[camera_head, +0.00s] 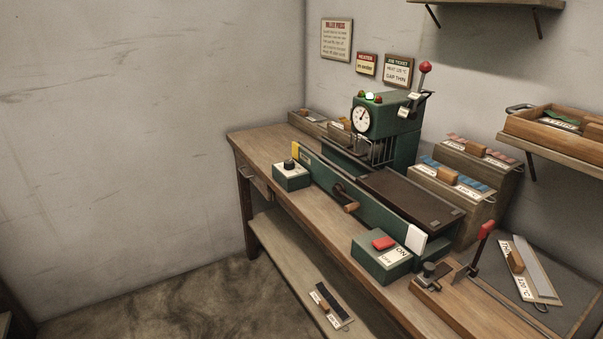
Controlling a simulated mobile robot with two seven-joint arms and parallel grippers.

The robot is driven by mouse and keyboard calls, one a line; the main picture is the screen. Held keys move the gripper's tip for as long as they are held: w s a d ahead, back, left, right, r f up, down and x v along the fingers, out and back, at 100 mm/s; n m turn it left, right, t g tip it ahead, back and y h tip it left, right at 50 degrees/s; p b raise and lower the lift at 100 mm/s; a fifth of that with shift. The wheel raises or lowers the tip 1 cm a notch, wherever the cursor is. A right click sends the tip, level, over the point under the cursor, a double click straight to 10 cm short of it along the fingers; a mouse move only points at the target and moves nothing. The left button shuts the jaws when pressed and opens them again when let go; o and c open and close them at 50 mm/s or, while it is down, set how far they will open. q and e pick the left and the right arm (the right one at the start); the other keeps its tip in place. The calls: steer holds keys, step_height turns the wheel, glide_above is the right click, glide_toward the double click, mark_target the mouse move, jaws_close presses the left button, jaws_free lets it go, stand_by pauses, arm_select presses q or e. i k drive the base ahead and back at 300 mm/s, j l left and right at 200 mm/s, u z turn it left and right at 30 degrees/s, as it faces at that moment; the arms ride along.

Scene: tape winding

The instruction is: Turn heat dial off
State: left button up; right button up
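A small green box with a white top and a black knob (290,164) stands at the front edge of the workbench, left of the roller press. It looks like the heat dial. Its markings are too small to read, so I cannot tell its setting. The green press (392,122) carries a round white gauge (362,119) and small lamps on top; the middle lamp (370,97) glows bright green-white. Wall signs read "HEATER" (366,64) and "JOB TICKET" (398,71). Neither of my grippers is in view.
The wooden bench (264,147) runs from back left to front right. A hand crank (347,200) sticks out from the press front. A green box with a red button (383,243), labelled ON, and a red-handled lever (484,232) stand nearer. The floor (170,297) at left is clear.

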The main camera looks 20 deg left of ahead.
mark_target(289, 164)
steer(key=i+j+u, duration=0.1)
steer(key=i+j, duration=0.2)
steer(key=j, duration=0.2)
steer(key=i+j+u, duration=0.15)
steer(key=i+j, duration=0.15)
steer(key=j, duration=0.15)
